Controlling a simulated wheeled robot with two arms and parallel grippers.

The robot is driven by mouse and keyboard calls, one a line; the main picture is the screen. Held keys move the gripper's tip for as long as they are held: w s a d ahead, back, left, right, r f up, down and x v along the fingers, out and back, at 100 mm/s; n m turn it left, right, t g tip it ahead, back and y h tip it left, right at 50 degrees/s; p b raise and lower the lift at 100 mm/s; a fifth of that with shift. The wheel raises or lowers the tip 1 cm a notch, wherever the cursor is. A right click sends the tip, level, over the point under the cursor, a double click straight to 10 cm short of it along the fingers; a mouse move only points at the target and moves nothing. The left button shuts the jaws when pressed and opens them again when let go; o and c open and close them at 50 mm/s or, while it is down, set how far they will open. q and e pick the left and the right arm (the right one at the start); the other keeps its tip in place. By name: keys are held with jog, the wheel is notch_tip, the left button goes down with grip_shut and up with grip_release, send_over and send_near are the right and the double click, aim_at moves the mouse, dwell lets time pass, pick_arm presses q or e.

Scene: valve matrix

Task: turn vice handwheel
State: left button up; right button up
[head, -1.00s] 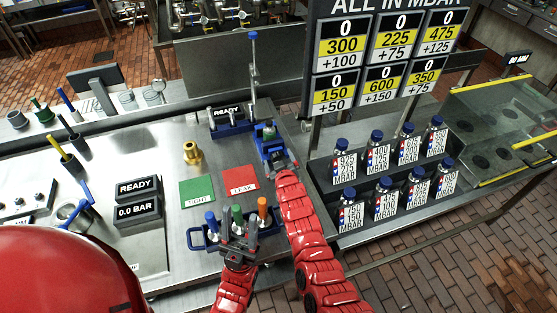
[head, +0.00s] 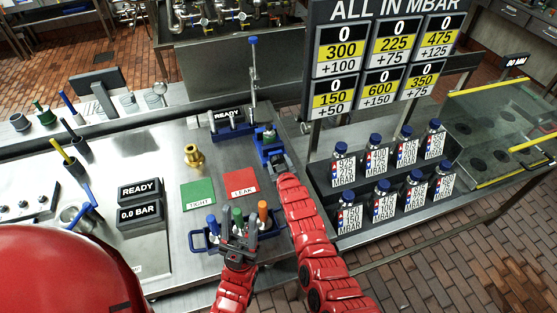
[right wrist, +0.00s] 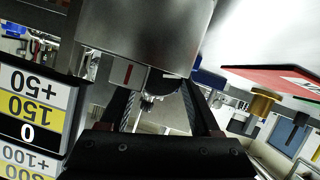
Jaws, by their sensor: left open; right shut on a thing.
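The blue vice (head: 268,143) stands at the right side of the steel worktop. My right gripper (head: 279,164) is at the vice's near end, shut on its handwheel. The fingers' exact contact is partly hidden. My left gripper (head: 239,232) is open over the blue tray at the front, close to the green-handled tool (head: 237,217); I cannot tell whether it touches it.
The blue tray (head: 197,241) also holds blue- and orange-handled tools. A brass fitting (head: 194,156), a green mat (head: 198,194) and a red mat (head: 240,183) lie left of the vice. A post with a blue top (head: 253,70) rises behind it. Several labelled bottles (head: 383,200) stand to the right.

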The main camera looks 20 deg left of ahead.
jog(key=shift+w+d+r+m+y+p, duration=0.1)
jog(key=shift+r+m+y+p, duration=0.35)
jog(key=shift+p, duration=0.75)
jog(key=shift+f+m+g, duration=0.2)
jog(key=shift+m+g, duration=0.05)
jog(key=shift+g, duration=0.05)
jog(key=shift+f+m, duration=0.2)
jog(key=shift+m, duration=0.1)
jog(key=shift+d+f+m+g+y+b, duration=0.1)
jog(key=shift+f+m+g+y+b, duration=0.2)
jog(key=shift+b, duration=0.35)
jog(key=m+y+b, duration=0.1)
jog(key=b, duration=0.2)
jog(key=shift+r, duration=0.1)
jog(key=shift+r+m+g+b, duration=0.1)
jog(key=shift+m+g+b, duration=0.2)
jog(key=shift+r, duration=0.1)
